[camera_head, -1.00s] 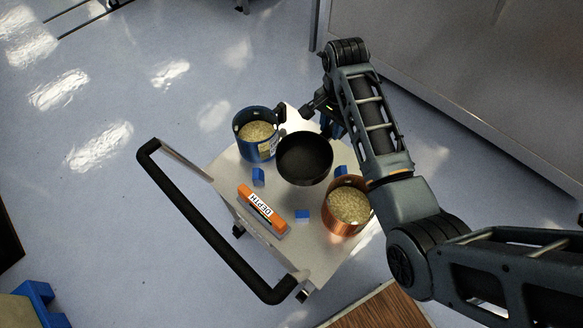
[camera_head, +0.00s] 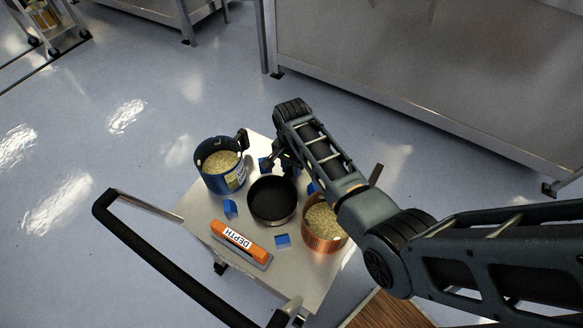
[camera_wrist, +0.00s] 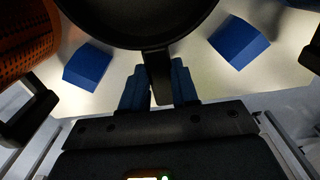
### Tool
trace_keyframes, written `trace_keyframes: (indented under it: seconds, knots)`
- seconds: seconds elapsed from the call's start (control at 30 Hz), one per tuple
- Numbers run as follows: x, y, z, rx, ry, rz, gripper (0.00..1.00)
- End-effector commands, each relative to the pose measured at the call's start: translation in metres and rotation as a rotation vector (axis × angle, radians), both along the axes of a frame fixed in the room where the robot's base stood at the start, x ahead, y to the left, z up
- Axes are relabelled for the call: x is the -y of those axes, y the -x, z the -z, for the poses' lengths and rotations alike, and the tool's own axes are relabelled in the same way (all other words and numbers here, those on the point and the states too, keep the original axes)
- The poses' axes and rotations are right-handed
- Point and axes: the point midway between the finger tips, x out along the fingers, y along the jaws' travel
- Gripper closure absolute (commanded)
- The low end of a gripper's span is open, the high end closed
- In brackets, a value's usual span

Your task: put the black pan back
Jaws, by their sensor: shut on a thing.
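The black pan (camera_head: 272,203) is upright over the top of the small metal cart (camera_head: 318,272), among several blue blocks. It seems to be at or just above the cart surface; I cannot tell if it touches. My gripper (camera_head: 284,164) is at the pan's far side. In the wrist view, the blue fingers of my gripper (camera_wrist: 159,88) are shut on the pan's handle (camera_wrist: 157,72). The pan's dark bowl (camera_wrist: 145,15) fills the top of that view. Blue blocks stand at its left (camera_wrist: 88,66) and right (camera_wrist: 238,42), apart from it.
A blue pot (camera_head: 222,178) with grainy contents stands left of the pan, and a copper pot (camera_head: 322,238) stands right. An orange tool labelled DEPTH (camera_head: 240,243) lies near the cart's black handle (camera_head: 170,258). A large steel unit (camera_head: 420,80) stands behind.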

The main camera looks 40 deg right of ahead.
Motion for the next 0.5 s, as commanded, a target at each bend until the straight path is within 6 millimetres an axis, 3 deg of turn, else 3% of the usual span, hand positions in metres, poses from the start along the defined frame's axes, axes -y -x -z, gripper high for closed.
trace_keyframes:
  seconds: [0.4, 0.43, 0.5]
  knots:
    - [0.0001, -0.0005, 0.0065, 0.001, 0.000, 0.000, 1.00]
    - [0.0002, -0.0005, 0.0060, 0.001, 0.000, 0.000, 0.69]
    - [0.0002, -0.0004, 0.0056, 0.001, 0.000, 0.000, 0.62]
